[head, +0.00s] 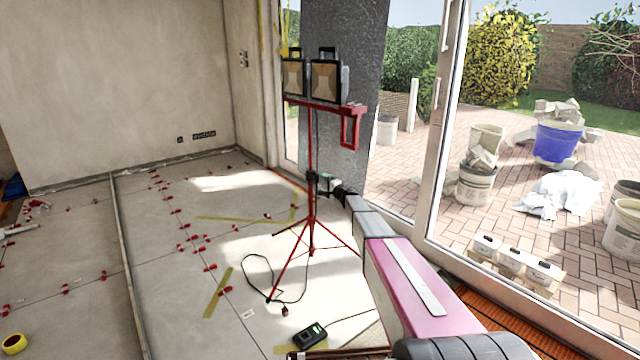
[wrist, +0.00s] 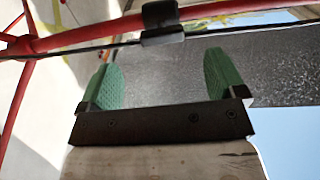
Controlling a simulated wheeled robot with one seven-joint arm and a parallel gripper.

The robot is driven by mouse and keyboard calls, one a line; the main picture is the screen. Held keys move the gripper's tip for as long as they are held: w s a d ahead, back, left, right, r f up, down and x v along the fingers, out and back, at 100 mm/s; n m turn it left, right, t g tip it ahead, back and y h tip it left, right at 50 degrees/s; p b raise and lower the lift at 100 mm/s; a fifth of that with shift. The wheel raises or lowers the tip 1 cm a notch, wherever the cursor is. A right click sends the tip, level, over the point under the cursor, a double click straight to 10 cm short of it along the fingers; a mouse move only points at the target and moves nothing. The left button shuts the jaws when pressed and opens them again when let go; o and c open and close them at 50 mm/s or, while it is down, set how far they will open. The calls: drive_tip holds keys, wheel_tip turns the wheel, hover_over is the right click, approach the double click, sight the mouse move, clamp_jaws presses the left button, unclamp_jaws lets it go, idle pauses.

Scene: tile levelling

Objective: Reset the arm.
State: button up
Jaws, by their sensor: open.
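My arm (head: 405,275) reaches from the lower right of the head view up to the red work-light stand. My gripper (head: 325,183) is at the stand's upright pole, small in this view. In the wrist view my gripper (wrist: 164,72) is open, with two green textured fingers apart and nothing between them. The red tube of the stand (wrist: 90,38), with a black collar (wrist: 160,20), crosses beyond the fingertips. I cannot tell whether the fingers touch it.
The tripod light stand (head: 311,140) carries two lamps (head: 325,80) and trails a cable. A charger-like device (head: 313,334) lies on the floor. Red levelling clips (head: 194,240) dot the tiles. A glass door (head: 440,120) is at right, with buckets (head: 476,183) outside. The left tiled floor is mostly clear.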

drive_tip(key=shift+v, duration=1.05)
drive_tip(key=shift+s, duration=0.1)
drive_tip(key=s+a+f+n+g+h, duration=0.1)
drive_tip(key=s+a+f+n+g, duration=0.15)
drive_tip(key=s, duration=0.85)
drive_tip(key=s+a+f+n+g, duration=0.1)
drive_tip(key=s+f+n+g, duration=0.2)
drive_tip(key=s, duration=0.9)
drive_tip(key=s+a+f+n+g+h, duration=0.1)
drive_tip(key=s+n+g, duration=0.3)
drive_tip(key=s, duration=0.7)
drive_tip(key=s+d+n+g+h, duration=0.1)
drive_tip(key=s+d+h, duration=0.3)
drive_tip(key=s, duration=0.9)
drive_tip(key=s+d+g+h, duration=0.4)
drive_tip(key=s+d, duration=0.1)
drive_tip(key=s, duration=0.8)
drive_tip(key=shift+d+f+n, duration=0.2)
drive_tip(key=shift+f+n, duration=0.05)
drive_tip(key=shift+n, duration=0.1)
